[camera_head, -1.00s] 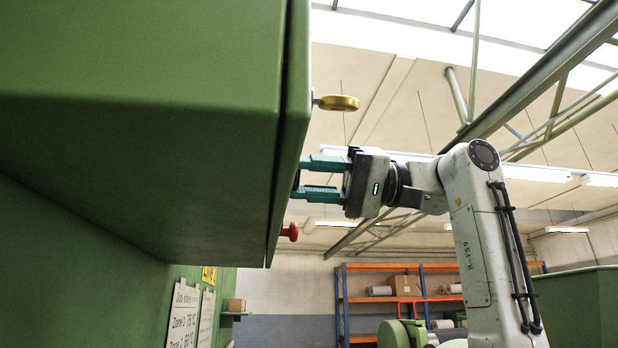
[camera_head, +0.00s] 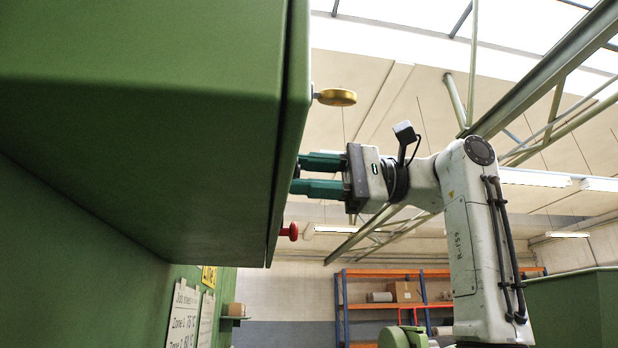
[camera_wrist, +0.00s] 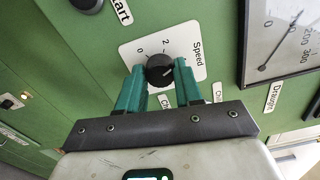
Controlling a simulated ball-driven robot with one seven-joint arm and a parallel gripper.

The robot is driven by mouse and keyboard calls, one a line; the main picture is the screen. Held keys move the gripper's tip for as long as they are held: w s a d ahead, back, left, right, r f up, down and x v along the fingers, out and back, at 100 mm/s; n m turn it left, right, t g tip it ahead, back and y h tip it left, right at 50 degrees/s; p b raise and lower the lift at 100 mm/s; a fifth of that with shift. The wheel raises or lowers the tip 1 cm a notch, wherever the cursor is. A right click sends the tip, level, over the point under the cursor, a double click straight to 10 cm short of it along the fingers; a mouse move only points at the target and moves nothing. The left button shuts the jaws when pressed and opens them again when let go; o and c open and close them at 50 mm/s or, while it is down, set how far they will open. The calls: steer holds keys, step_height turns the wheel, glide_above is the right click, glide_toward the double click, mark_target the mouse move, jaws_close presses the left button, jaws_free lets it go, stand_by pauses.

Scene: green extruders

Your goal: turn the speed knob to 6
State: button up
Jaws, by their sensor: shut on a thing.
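The black speed knob (camera_wrist: 158,69) sits on a white plate (camera_wrist: 196,72) marked "Speed" on the green panel. In the wrist view, the marks 0 and 2 show on the plate; the rest of the scale is hidden by my fingers. My gripper (camera_wrist: 159,75) is shut on the knob, one teal finger on each side. A small light mark shows on the knob, but I cannot tell which number it points to.
A yellow knob-like handle (camera_head: 336,97) sticks out above my gripper and a red button (camera_head: 289,231) below it. In the wrist view, a Draught gauge (camera_wrist: 290,40) lies right of the plate and a black button (camera_wrist: 87,4) at upper left, near the "Start" label.

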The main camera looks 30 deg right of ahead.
steer(key=m+b, duration=0.1)
steer(key=m, duration=0.3)
steer(key=shift+m, duration=0.4)
steer(key=shift+w+m+b, duration=0.15)
steer(key=shift+m+b, duration=2.4)
steer(key=shift+m, duration=3.05)
steer(key=o, duration=1)
steer(key=shift+o, duration=0.2)
steer(key=shift+d, duration=0.2)
steer(key=v, duration=1)
steer(key=shift+d+b, duration=0.25)
steer(key=shift+b, duration=0.1)
